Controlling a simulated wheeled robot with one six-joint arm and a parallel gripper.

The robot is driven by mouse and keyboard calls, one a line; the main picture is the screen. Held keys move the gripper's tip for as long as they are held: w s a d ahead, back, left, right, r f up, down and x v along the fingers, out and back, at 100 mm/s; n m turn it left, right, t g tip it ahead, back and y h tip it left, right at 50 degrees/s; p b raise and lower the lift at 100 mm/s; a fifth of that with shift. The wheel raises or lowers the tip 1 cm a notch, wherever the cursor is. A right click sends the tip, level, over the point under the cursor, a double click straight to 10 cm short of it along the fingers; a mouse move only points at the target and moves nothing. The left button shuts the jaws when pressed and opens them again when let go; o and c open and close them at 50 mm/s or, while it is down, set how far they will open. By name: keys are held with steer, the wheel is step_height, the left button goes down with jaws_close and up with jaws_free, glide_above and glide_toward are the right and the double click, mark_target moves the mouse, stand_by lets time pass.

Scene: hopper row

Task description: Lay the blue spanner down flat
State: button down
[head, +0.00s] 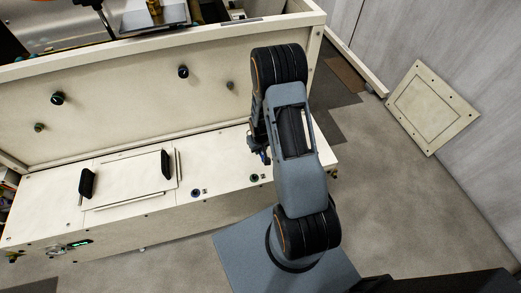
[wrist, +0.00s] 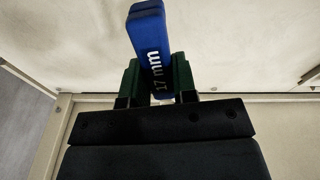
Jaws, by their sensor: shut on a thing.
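The blue spanner (wrist: 148,30), marked "17 mm", is between the green fingers of my gripper (wrist: 157,82) in the wrist view. The gripper is shut on it. Its blue end sticks out beyond the fingers, tilted slightly left; its other end is hidden by the gripper. In the head view my arm covers most of the gripper, and only a small bit of blue on the spanner (head: 265,157) shows at the arm's left side, above the pale ledge (head: 222,172). I cannot tell whether the spanner touches anything.
The ledge carries a panel with two black handles (head: 87,183) (head: 166,164) on its left part. A tall pale wall with several knobs (head: 183,72) rises behind it. The ledge between the right handle and my arm is mostly clear. A square panel (head: 433,107) is at the right.

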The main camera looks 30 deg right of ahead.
steer(key=shift+s+a+g, duration=0.15)
steer(key=shift+s+g, duration=0.25)
steer(key=shift+s, duration=0.15)
steer(key=shift+g, duration=0.4)
steer(key=shift+f, duration=0.1)
steer(key=b, duration=0.6)
glide_above(260, 164)
step_height(260, 164, down, 6)
steer(key=shift+r, duration=0.1)
steer(key=shift+f, duration=0.25)
steer(key=shift+f+b, duration=1)
steer(key=shift+r, duration=0.1)
